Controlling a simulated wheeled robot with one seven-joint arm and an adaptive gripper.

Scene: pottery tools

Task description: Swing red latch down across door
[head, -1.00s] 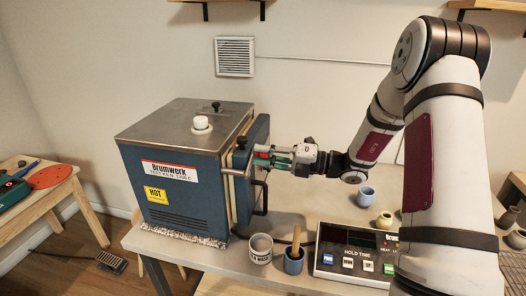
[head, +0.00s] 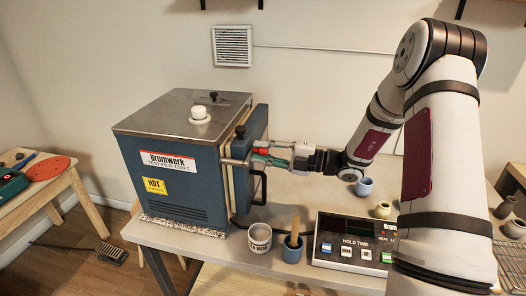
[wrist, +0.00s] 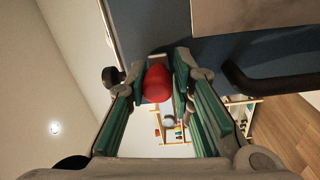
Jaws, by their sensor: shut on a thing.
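The kiln (head: 175,165) is a blue box with a metal top on the table. Its blue door (head: 263,120) is on the right side and looks closed or nearly so. The red latch grip (head: 263,152) is at the door, between the fingers of my gripper (head: 262,157). A grey bar (head: 234,162) runs left from there across the door's edge, about level. In the wrist view the red grip (wrist: 157,84) sits between the green-sided fingers. My gripper is shut on it. The fingers partly hide the latch.
A black door handle (head: 263,187) stands out just below my gripper. A pale cup (head: 259,238), a blue cup with a wooden tool (head: 292,249) and a control box (head: 352,243) stand in front. Small pots (head: 364,187) stand to the right.

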